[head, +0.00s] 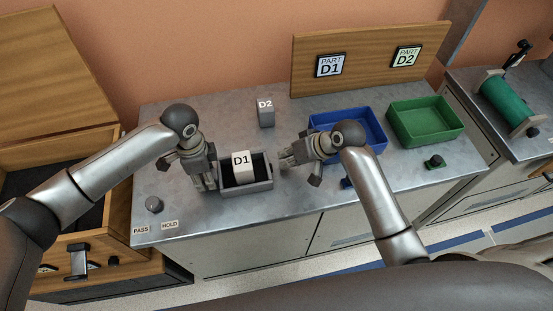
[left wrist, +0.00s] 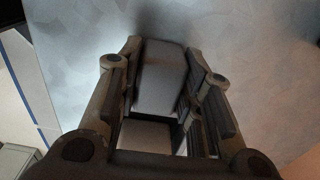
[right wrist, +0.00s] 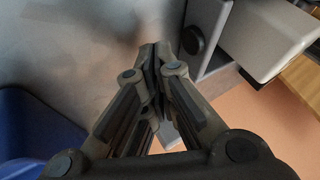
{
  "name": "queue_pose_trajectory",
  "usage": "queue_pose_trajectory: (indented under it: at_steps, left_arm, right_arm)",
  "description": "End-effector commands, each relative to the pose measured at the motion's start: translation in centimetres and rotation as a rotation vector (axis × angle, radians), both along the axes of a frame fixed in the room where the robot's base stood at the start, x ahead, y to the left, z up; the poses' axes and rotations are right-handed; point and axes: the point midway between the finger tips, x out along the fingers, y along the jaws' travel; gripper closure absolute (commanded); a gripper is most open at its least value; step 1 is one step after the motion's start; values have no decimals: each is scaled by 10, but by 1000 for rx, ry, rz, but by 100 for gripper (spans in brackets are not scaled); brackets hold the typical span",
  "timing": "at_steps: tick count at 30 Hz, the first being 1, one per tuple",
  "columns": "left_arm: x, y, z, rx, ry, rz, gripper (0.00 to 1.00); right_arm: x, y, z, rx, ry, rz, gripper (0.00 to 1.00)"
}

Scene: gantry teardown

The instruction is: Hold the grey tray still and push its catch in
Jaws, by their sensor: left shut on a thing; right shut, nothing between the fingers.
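The grey tray (head: 252,187) sits on the metal bench with a white block marked D1 (head: 241,168) in it. My left gripper (head: 208,187) is at the tray's left end. It is shut on a grey part of the tray, which shows between the fingers in the left wrist view (left wrist: 160,78). My right gripper (head: 284,160) is shut and empty, just right of the tray. In the right wrist view its fingertips (right wrist: 154,50) are beside the tray (right wrist: 262,38), apart from a dark round catch (right wrist: 193,40) on its end.
A grey D2 block (head: 265,112) stands behind the tray. Blue (head: 368,150) and green (head: 428,139) bins are to the right, before a wooden board (head: 370,60) with D1 and D2 signs.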

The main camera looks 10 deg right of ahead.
Motion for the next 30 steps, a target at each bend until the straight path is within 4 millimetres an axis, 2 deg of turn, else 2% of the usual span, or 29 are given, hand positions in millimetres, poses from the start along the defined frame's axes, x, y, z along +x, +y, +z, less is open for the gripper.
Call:
queue_pose_trajectory:
  at_steps: [1, 9, 13, 18, 27, 28, 30]
  left_arm:
    - [0, 0, 0, 0, 1, 1, 97]
    - [0, 2, -1, 3, 0, 3, 97]
    - [0, 2, -1, 4, 0, 3, 97]
    - [1, 3, -1, 5, 0, 4, 97]
    - [1, 3, -1, 6, 0, 5, 97]
    - [1, 3, -1, 6, 0, 5, 63]
    - [1, 3, -1, 6, 0, 5, 54]
  right_arm:
    - [-1, -11, 5, -6, -4, -2, 100]
    - [-24, -39, 54, -8, -5, -3, 100]
    - [-31, -48, 69, -6, -4, -3, 100]
    - [-37, -53, 79, -6, -2, -4, 100]
    - [-37, -54, 80, -5, -2, -3, 100]
    - [-37, -54, 80, -5, -2, -3, 100]
    - [-37, -54, 80, -5, -2, -3, 100]
